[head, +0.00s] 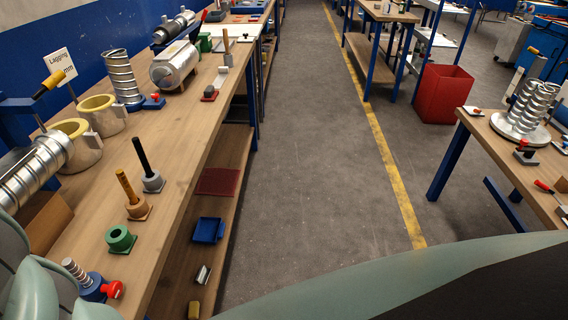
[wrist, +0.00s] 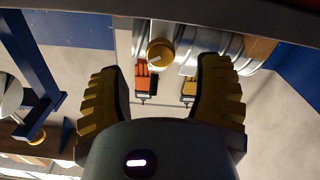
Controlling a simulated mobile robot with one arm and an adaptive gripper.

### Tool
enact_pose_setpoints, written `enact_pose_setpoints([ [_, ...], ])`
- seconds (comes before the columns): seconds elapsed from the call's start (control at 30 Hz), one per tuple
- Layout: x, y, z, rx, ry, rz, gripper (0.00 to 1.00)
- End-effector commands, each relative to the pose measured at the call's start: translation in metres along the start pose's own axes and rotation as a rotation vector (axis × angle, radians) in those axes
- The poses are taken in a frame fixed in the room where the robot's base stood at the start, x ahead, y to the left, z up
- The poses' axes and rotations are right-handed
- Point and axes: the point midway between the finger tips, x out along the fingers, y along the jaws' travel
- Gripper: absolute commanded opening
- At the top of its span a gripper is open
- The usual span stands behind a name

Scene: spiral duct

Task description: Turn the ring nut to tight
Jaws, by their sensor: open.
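My gripper (wrist: 162,82) shows in the wrist view with its two ribbed, yellowish fingers spread apart and nothing between them touching both. Beyond the fingertips is a round yellow knob-like part (wrist: 160,53) with a pale bar across it, in front of silver ribbed ducting (wrist: 205,42). I cannot tell for sure whether this round part is the ring nut. It looks apart from both fingers. In the head view a silver spiral duct (head: 38,172) lies at the left edge of the bench.
The wooden bench (head: 100,215) holds yellow-lined collars (head: 81,145), a green ring block (head: 120,239) and upright handles (head: 147,165). The aisle floor (head: 310,160) is clear up to a red bin (head: 444,93).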

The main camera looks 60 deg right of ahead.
Motion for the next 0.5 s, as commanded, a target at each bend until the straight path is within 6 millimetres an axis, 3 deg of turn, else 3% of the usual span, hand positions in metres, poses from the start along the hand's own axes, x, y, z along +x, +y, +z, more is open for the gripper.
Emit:
enact_pose_setpoints([
  [0.2, 0.030, -0.001, -0.001, 0.000, 0.001, -0.002, 0.65],
  [0.5, 0.049, -0.001, 0.000, 0.002, 0.000, -0.003, 0.65],
])
